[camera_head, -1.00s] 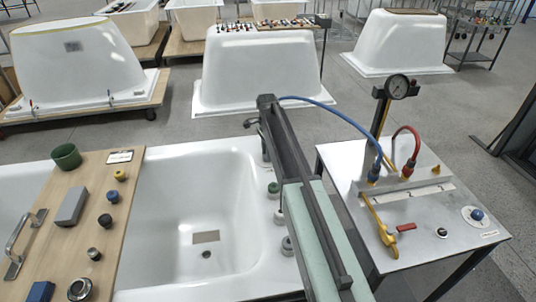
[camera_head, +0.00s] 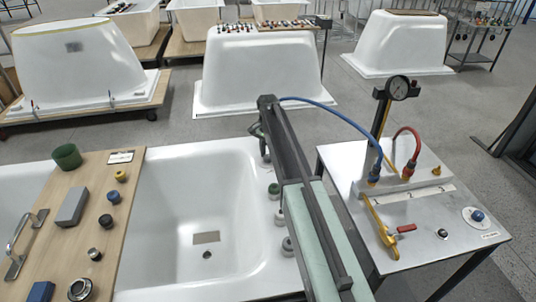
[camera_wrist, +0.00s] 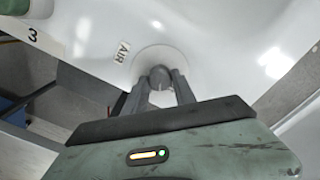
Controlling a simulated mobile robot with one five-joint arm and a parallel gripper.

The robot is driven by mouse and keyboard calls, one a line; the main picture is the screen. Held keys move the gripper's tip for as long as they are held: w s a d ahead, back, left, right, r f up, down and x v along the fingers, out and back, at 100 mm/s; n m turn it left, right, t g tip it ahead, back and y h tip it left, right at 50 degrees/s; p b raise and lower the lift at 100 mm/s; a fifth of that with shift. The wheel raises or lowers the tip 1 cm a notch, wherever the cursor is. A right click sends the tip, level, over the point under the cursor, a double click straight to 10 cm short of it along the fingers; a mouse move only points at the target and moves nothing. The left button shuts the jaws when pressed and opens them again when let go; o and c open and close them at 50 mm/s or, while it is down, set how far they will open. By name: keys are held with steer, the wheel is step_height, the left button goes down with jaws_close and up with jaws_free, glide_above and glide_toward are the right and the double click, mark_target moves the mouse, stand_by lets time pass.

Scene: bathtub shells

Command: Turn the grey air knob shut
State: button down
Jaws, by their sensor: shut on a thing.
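The grey air knob (camera_wrist: 160,72) sits on a round pale base on the white tub rim in the wrist view. An "AIR" label (camera_wrist: 122,51) is beside it. The two grey fingers of my gripper (camera_wrist: 161,83) are shut on the knob, one on each side. The fingers and palm hide part of it, so I cannot read its turn angle. In the head view my gripper (camera_head: 262,142) is at the tub's far right rim, and the knob cannot be made out there.
Several other knobs, including a green one (camera_head: 273,190), line the tub's right rim beside my arm. A metal table (camera_head: 425,222) with a gauge (camera_head: 398,88) and hoses stands to the right. A wooden board (camera_head: 92,235) with loose parts spans the tub's left.

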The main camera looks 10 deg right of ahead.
mark_target(268, 156)
steer(key=n, duration=0.6)
steer(key=shift+n, duration=0.3)
steer(key=n, duration=0.5)
steer(key=shift+n, duration=0.3)
steer(key=c, duration=1)
jaws_free()
steer(key=shift+r, duration=0.1)
step_height(268, 156, up, 8)
steer(key=p, duration=0.8)
steer(key=shift+f, duration=0.2)
